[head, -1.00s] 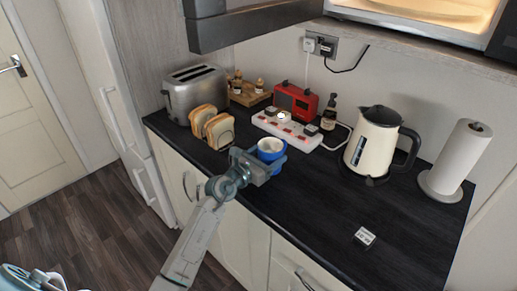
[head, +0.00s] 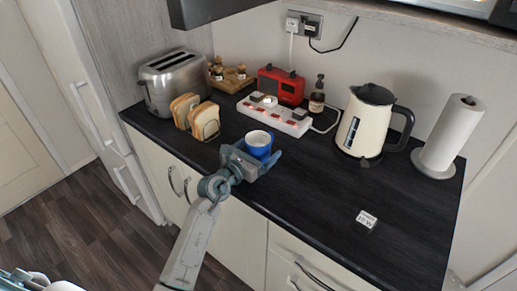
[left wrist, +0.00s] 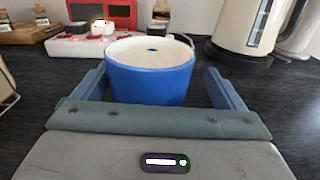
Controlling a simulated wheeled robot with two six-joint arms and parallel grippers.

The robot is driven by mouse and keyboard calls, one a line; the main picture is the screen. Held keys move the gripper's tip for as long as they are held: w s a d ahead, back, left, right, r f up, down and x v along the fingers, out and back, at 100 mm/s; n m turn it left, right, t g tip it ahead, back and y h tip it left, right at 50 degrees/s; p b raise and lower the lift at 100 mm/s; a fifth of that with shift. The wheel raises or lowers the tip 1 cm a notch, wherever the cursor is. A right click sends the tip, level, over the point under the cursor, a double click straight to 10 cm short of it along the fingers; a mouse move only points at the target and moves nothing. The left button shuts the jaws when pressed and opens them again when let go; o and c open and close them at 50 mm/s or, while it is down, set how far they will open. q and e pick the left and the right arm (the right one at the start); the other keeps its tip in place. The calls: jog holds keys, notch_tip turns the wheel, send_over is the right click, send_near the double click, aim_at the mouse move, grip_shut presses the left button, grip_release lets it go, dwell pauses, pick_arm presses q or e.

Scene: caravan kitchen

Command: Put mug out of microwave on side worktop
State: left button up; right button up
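The blue mug (head: 258,144), white inside, stands upright on the dark side worktop (head: 310,205) near its front edge. My left gripper (head: 256,164) is at worktop level around the mug's near side. In the left wrist view the mug (left wrist: 152,78) sits between the two open fingers (left wrist: 152,92), with a gap at the right finger and a narrower one at the left. Only a lower sliver of the microwave (head: 468,7) shows at the top right. My right gripper is not in view.
Behind the mug are a power strip (head: 274,117), red radio (head: 281,84) and dark bottle (head: 317,97). A toast rack (head: 203,120) and toaster (head: 183,80) stand left. A kettle (head: 364,128) and paper roll (head: 450,135) stand right. The worktop's front right is mostly clear.

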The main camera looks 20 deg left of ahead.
pick_arm(q)
jog(key=shift+w+a+f, duration=0.15)
jog(key=shift+a, duration=0.25)
jog(key=b+v, duration=0.1)
jog(key=v, duration=1.1)
jog(key=shift+d, duration=0.2)
